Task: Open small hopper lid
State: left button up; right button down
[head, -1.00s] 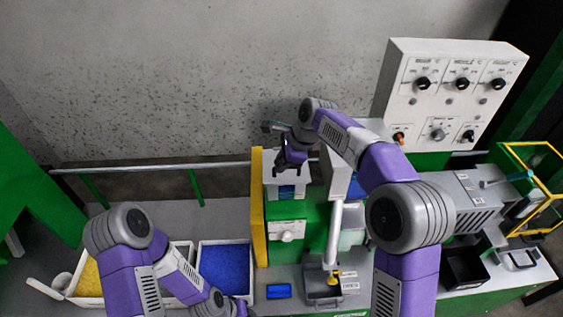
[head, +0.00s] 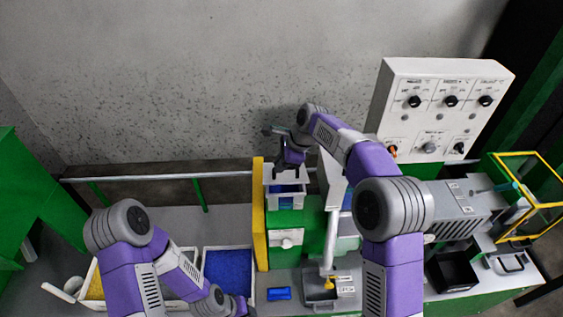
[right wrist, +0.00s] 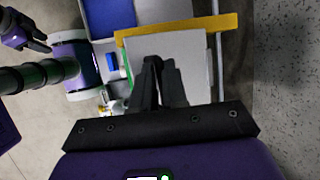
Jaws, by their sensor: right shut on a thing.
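The small hopper (head: 286,204) is a white box on the green machine, beside a yellow upright panel. Blue material (head: 286,188) shows inside its open top. My right gripper (head: 289,172) is above the hopper with its fingers pointing down. In the right wrist view my right gripper (right wrist: 158,80) is shut on a pale grey plate, the hopper lid (right wrist: 192,52). The exact grip on the lid edge is hidden by the fingers. My left gripper (head: 236,305) is low at the bottom, away from the hopper; its jaw opening is unclear.
The yellow panel (head: 260,215) rises just left of the hopper. A bin of blue pellets (head: 228,268) and a blue block (head: 279,294) lie in front. A white control box (head: 440,110) stands at the right. A grey rail (head: 160,177) runs behind.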

jog(key=shift+w+d+r+p, duration=0.1)
jog(key=shift+w+r+p, duration=0.45)
jog(key=shift+w, duration=0.2)
jog(key=shift+w+r, duration=0.2)
jog(key=shift+w, duration=0.3)
jog(key=shift+w+r, duration=0.2)
jog(key=shift+w, duration=0.25)
jog(key=shift+d+f, duration=0.1)
jog(key=c, duration=1.4)
grip_release()
jog(key=shift+o, duration=1.2)
jog(key=shift+w, duration=0.2)
